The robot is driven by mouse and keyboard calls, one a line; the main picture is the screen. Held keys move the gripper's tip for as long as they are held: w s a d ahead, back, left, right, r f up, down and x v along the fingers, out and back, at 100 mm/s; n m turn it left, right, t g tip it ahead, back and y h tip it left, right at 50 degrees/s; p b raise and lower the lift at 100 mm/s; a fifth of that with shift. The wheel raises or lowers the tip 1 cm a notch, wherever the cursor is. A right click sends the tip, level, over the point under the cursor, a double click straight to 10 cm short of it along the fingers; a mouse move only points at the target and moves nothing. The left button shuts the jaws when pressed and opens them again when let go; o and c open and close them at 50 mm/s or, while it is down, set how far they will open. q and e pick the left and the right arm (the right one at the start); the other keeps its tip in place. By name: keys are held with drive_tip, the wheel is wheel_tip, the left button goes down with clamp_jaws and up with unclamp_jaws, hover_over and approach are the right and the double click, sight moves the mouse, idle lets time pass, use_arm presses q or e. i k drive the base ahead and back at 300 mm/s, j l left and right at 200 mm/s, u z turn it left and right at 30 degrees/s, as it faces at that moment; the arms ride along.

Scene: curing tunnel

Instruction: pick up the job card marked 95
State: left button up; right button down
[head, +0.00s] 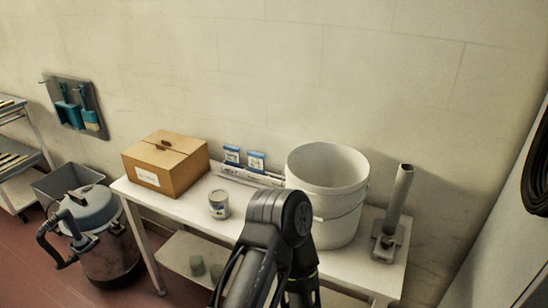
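Two small blue-and-white cards stand side by side against the wall at the back of the white table, a left card (232,155) and a right card (256,161). Their markings are too small to read, so I cannot tell which one, if either, is marked 95. They stand at a pale rail (249,177), between a cardboard box and a white bucket. A dark arm link of mine rises from the bottom middle in front of the table. Neither gripper shows in the head view.
On the white table (180,204) stand the cardboard box (165,163), a small tin (219,204), the large white bucket (327,190) and a grey upright tube on a base (397,205). A vacuum cleaner (95,225) is on the floor left. Blue brushes (76,105) hang on the wall.

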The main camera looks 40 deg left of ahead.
sight(256, 160)
drive_tip(key=u, duration=1.5)
drive_tip(key=j+z, duration=0.15)
drive_tip(key=z, duration=1.15)
drive_tip(key=j+z, duration=0.3)
drive_tip(key=k+j+z, duration=0.1)
drive_tip(key=j+z, duration=0.15)
drive_tip(key=j, duration=0.2)
drive_tip(key=k+j+z, duration=0.1)
drive_tip(key=j+z, duration=0.2)
drive_tip(key=k+j+z, duration=0.25)
drive_tip(key=j, duration=0.2)
drive_tip(key=j+z, duration=0.3)
drive_tip(key=k+j, duration=0.4)
drive_tip(key=j, duration=0.15)
drive_tip(key=k+j, duration=0.35)
drive_tip(key=j, duration=0.15)
